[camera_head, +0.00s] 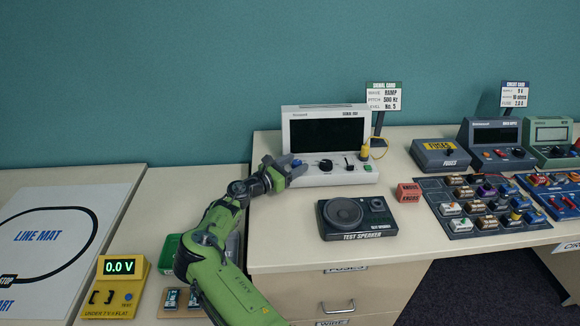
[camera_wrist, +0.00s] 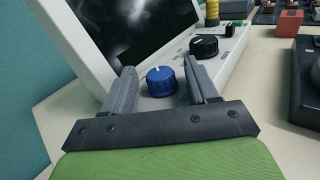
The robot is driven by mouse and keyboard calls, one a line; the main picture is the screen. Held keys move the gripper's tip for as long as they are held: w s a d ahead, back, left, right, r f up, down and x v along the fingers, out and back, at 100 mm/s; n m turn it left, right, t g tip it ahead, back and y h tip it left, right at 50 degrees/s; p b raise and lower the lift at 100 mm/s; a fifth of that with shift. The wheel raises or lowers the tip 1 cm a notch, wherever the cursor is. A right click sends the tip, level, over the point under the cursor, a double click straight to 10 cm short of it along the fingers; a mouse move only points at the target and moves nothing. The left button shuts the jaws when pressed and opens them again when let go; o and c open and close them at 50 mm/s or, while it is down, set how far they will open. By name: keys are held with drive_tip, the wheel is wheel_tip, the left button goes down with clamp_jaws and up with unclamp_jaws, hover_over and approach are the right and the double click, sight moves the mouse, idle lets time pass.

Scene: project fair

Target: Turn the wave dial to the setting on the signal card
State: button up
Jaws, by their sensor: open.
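The signal box (camera_head: 326,140) is a white unit with a dark screen, standing on the bench against the wall. A blue dial (camera_wrist: 161,81) with a white pointer mark is on its front panel, at the left end; in the head view it (camera_head: 297,163) is partly behind my gripper. My gripper (camera_head: 301,168) is open, and in the wrist view its fingers (camera_wrist: 163,78) stand on either side of the blue dial, apparently not touching it. The signal card (camera_head: 384,96) stands behind the box and reads RAMP, 500 Hz and No. 5.
A black dial (camera_wrist: 204,46) and other controls sit right of the blue dial. The test speaker (camera_head: 345,218) lies in front of the box. A red block (camera_head: 408,193) and a tray of several parts (camera_head: 460,226) are further right. A yellow meter (camera_head: 117,290) is at lower left.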

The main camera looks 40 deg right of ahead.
drive_tip(key=a, duration=0.5)
drive_tip(key=a+p, duration=0.1)
drive_tip(key=a, duration=0.9)
drive_tip(key=shift+w+a+p, duration=0.3)
drive_tip(key=shift+a+p, duration=0.05)
drive_tip(key=shift+a, duration=0.05)
